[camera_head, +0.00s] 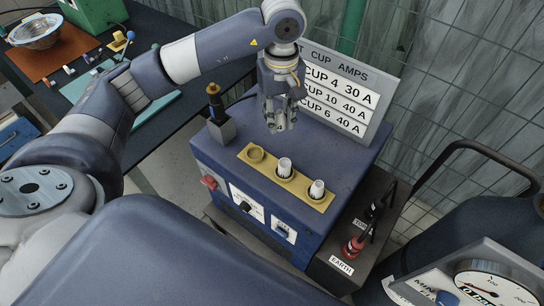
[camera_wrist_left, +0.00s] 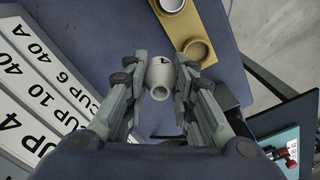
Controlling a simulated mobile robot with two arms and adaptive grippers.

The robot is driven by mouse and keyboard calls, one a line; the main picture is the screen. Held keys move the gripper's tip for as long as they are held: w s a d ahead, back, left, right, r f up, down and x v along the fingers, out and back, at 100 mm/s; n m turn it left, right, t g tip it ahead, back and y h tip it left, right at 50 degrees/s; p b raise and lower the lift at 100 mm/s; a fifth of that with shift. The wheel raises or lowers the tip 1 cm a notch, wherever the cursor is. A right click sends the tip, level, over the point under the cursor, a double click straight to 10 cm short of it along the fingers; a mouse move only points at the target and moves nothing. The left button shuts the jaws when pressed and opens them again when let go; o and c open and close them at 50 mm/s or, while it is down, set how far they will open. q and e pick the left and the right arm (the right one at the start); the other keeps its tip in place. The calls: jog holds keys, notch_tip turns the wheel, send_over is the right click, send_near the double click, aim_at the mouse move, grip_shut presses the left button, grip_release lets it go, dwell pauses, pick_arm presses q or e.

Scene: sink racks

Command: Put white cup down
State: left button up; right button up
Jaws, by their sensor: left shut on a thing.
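My left gripper (camera_head: 281,120) is shut on a white cup above the blue box. In the left wrist view the cup (camera_wrist_left: 159,80) sits between the two fingers, marked with a 4, its round opening facing the camera. In the head view the fingers mostly hide it. The brass rack (camera_head: 270,169) on the box top has an empty ring (camera_head: 256,155) at its left end. The other two places hold white cups, a middle one (camera_head: 284,166) and a right one (camera_head: 317,189). The held cup is apart from the rack, beyond it in the head view. My right gripper is out of view.
A sign (camera_head: 342,92) listing cup amps stands behind the box (camera_head: 222,168). A dark post with a brass knob (camera_head: 213,90) rises at the box's left corner. A gauge (camera_head: 491,286) is at lower right.

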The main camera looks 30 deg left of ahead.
aim_at(278, 150)
pick_arm(q)
jog(key=shift+w+a+f, duration=0.15)
jog(key=shift+w+f, duration=0.05)
jog(key=shift+n, duration=0.3)
notch_tip(278, 150, down, 10)
jog(key=p, duration=0.3)
jog(key=shift+r, duration=0.2)
jog(key=shift+f, duration=0.25)
jog(key=o, duration=0.9)
jog(key=shift+c, duration=0.2)
jog(key=shift+r, duration=0.1)
